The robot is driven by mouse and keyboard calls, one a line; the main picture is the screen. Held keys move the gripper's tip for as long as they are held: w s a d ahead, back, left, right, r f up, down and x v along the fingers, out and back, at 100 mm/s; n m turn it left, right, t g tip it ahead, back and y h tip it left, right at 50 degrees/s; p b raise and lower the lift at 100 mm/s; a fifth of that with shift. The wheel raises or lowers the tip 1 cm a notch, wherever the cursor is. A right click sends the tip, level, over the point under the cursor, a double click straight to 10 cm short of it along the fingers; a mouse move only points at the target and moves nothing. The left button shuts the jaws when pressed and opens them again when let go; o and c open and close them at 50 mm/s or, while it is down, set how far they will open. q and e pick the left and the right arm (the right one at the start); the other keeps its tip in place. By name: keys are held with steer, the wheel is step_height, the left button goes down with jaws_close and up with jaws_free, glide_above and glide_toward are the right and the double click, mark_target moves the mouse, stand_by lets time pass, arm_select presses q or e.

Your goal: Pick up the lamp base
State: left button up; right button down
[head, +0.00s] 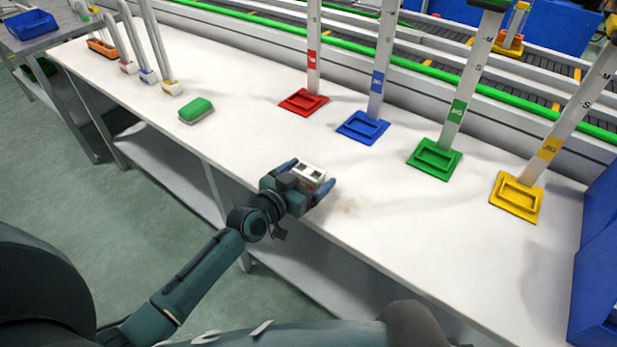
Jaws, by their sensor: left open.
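A small white block with dark square openings on top (311,171), which looks like the lamp base, is near the front edge of the white table. My left gripper (307,177) reaches in from the lower left. Its two dark fingers are open, one on each side of the block. I cannot tell whether they touch it or whether the block rests on the table; the gripper hides its near side. My right gripper is not in view.
Red (303,102), blue (362,127), green (435,158) and yellow (517,196) trays with tall posts stand along the table's back. A green-topped block (196,110) lies left. Thin upright tubes stand far left. A blue bin (597,270) is at right.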

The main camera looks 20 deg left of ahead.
mark_target(309, 171)
arm_select(q)
steer(key=shift+w+d, duration=0.1)
steer(key=shift+w, duration=0.05)
